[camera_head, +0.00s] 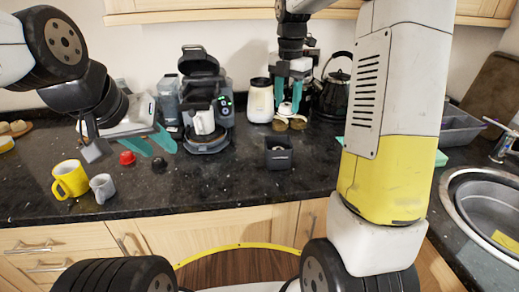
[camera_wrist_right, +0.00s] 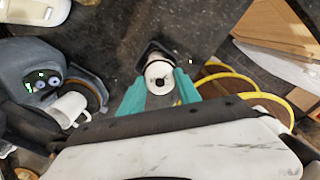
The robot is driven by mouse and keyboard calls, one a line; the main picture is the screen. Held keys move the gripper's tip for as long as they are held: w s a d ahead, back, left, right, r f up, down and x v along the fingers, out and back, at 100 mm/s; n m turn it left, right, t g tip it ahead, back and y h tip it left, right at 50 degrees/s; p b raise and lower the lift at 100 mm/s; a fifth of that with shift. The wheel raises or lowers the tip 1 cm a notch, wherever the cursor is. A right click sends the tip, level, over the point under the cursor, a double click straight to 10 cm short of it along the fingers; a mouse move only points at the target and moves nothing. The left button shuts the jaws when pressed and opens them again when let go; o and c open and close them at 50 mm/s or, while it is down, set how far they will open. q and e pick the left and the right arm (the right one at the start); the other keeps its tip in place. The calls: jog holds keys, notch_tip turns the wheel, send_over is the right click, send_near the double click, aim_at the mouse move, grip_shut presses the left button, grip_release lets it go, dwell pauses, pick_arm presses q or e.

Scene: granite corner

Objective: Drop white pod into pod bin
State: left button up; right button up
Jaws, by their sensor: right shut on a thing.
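The white pod (camera_wrist_right: 158,70) is held between the teal fingertips of my right gripper (camera_wrist_right: 160,84). In the head view my right gripper (camera_head: 289,93) is above the counter at the back, with the white pod (camera_head: 286,108) low between its fingers. The pod bin (camera_head: 278,158) is a small dark square container on the counter, nearer the front than the gripper in that view. In the right wrist view the dark bin (camera_wrist_right: 152,47) shows partly behind the pod; the pod hides some of it. My left gripper (camera_head: 151,144) is open and empty over the left counter.
A red pod (camera_head: 127,158) and a black pod (camera_head: 159,165) lie below my left gripper. A yellow mug (camera_head: 69,179) and a grey cup (camera_head: 102,188) stand left. A coffee machine (camera_head: 203,78) holds a white cup (camera_head: 204,121). A kettle (camera_head: 337,88) is behind; a sink (camera_head: 488,205) is right.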

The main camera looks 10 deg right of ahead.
jog(key=shift+f, duration=2.85)
jog(key=o, duration=1.4)
jog(key=shift+r, duration=0.1)
notch_tip(320, 180, up, 7)
jog(key=shift+r, duration=0.3)
